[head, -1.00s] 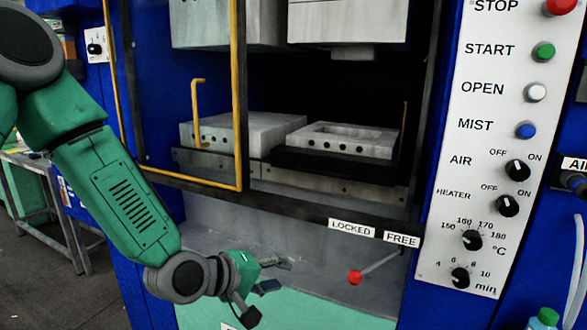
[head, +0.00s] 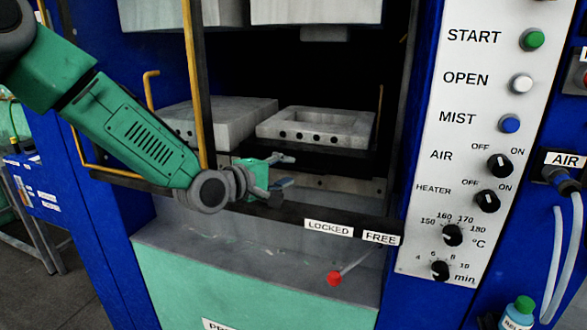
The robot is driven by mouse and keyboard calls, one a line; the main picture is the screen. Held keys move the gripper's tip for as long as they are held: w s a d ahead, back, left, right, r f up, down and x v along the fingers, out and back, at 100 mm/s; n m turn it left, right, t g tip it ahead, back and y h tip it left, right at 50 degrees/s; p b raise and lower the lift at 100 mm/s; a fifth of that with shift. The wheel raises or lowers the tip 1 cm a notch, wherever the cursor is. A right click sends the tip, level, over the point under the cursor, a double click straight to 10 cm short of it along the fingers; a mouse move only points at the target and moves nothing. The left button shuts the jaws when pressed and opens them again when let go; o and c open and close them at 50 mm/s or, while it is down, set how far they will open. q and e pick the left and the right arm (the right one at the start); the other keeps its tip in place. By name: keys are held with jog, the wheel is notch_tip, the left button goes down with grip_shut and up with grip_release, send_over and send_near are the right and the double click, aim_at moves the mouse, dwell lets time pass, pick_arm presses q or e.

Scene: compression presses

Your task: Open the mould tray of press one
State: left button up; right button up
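Inside the press, a grey mould block with a rectangular recess and a row of dark holes (head: 318,125) sits on a dark tray (head: 330,160). A flat grey block (head: 222,118) sits left of it. A lever with a red knob (head: 334,279) hangs below the LOCKED label (head: 327,227) and FREE label (head: 380,238); its rod slants up to the right. My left gripper (head: 288,171) is in front of the tray's front edge, fingers apart and empty. Whether it touches the tray I cannot tell. My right gripper is not in view.
A yellow-edged guard frame (head: 197,90) stands at the left of the opening. A white control panel (head: 465,140) with buttons and knobs is on the right. A bottle with a green cap (head: 519,312) and hoses are at the lower right.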

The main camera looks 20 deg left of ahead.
aim_at(295, 170)
pick_arm(q)
jog(key=shift+w+d+f, duration=0.2)
jog(key=shift+w+d, duration=0.95)
jog(key=shift+a, duration=0.25)
grip_shut()
